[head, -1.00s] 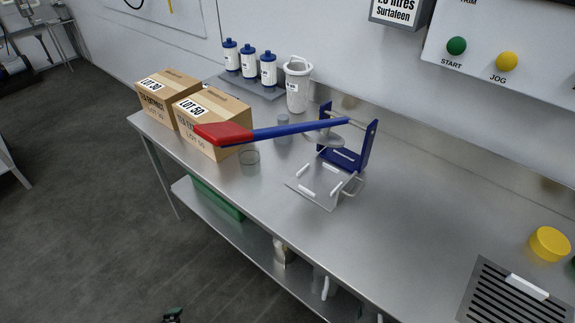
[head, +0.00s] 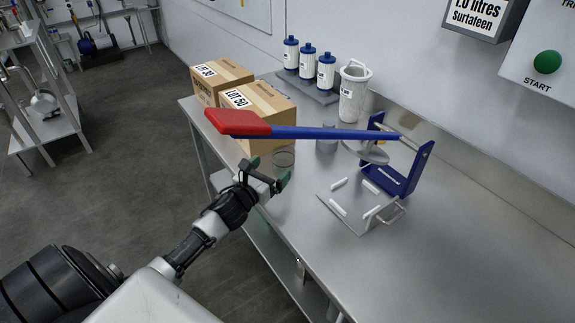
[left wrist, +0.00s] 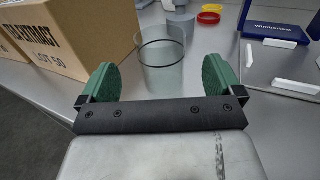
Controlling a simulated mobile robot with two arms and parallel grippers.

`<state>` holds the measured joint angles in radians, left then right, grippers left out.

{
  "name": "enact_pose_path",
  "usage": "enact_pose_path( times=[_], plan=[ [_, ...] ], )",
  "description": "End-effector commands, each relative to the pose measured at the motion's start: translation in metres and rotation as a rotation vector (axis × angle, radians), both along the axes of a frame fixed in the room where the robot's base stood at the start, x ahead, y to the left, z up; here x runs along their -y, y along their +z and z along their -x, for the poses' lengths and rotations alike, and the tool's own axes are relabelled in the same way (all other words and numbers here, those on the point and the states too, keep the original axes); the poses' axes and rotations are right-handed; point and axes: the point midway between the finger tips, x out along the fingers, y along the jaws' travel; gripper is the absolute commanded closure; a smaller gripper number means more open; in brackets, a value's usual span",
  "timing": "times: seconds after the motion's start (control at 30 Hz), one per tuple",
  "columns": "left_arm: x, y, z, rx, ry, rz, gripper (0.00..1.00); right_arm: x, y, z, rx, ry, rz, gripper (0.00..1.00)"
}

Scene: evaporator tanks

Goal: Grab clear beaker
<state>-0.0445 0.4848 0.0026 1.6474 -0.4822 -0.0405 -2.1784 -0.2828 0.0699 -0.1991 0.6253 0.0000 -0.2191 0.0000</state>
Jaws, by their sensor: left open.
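The clear beaker (head: 284,157) stands upright on the steel bench, near its front edge and beside the cardboard boxes. My left gripper (head: 270,171) is open, its green fingertips just in front of the beaker in the head view. In the left wrist view the beaker (left wrist: 162,66) lies straight ahead, between and a little beyond the two green fingers (left wrist: 161,82). No contact between fingers and glass can be made out. The beaker's lower part is partly hidden by the gripper in the head view. My right gripper is not in view.
Cardboard boxes (head: 258,112) stand left of the beaker. A blue press with a long red-tipped lever (head: 300,132) reaches above the beaker. A grey cylinder (head: 326,137) stands behind it, with a white jug (head: 354,92) farther back.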

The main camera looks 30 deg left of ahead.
Motion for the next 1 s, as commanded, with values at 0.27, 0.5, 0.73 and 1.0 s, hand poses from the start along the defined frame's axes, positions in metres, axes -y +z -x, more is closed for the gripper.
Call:
enact_pose_path(
  times=[0.27,0.5,0.73,1.0],
  plan=[
    [0.000,0.000,-0.022,-0.001,0.001,0.003,0.05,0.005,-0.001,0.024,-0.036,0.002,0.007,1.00],
    [0.000,-0.001,-0.055,0.001,0.001,0.005,0.05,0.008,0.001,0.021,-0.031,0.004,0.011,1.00],
    [0.000,-0.002,-0.069,-0.002,0.000,0.004,0.05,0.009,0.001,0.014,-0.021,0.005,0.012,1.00],
    [0.000,-0.002,-0.068,-0.002,0.000,0.003,0.19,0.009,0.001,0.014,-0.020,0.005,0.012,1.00]
  ],
)
